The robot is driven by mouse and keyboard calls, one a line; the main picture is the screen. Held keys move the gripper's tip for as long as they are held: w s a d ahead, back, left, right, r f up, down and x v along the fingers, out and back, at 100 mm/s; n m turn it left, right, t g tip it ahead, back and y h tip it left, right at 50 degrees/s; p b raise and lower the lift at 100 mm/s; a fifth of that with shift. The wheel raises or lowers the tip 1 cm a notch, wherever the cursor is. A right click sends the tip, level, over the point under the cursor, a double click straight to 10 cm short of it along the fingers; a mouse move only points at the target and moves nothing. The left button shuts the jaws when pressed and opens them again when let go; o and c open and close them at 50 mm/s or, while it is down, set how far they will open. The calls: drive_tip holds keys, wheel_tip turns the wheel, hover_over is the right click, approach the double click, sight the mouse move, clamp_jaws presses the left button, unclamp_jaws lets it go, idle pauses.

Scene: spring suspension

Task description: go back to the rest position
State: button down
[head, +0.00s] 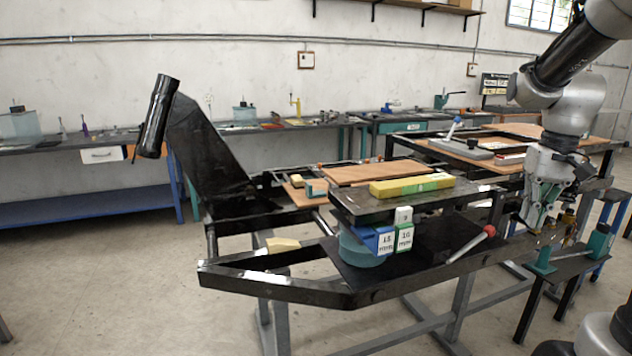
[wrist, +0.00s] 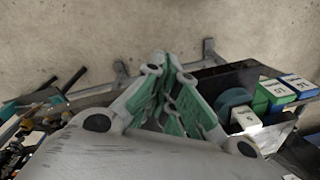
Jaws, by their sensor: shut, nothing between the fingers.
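My gripper (head: 530,219) hangs at the right of the head view, pointing down beside the right end of the black frame (head: 290,291). Its green-padded fingers are shut with nothing between them. In the wrist view my gripper (wrist: 172,92) shows its fingers together in the middle, with the floor beyond. A blue block marked 15 (head: 377,240) and a green block marked 10 (head: 404,238) stand on the frame under a raised black plate (head: 352,206), left of my gripper. They also show at the right of the wrist view.
A yellow-green block (head: 411,185) lies on the raised plate. A red-tipped rod (head: 470,244) leans on the frame, left of my gripper. A small dark stand with teal tools (head: 560,266) is just below and right of it. Workbenches line the back wall; floor at front left is clear.

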drive_tip(key=s+a+r+n+t, duration=0.1)
drive_tip(key=s+a+t, duration=0.1)
drive_tip(key=s+a, duration=0.2)
drive_tip(key=s+a+r+n+t, duration=0.1)
drive_tip(key=s+a, duration=0.3)
drive_tip(key=s, duration=0.7)
drive_tip(key=shift+s+a+r+t+h, duration=0.15)
drive_tip(key=shift+s+r+t+h, duration=0.15)
drive_tip(key=shift+t+h, duration=0.15)
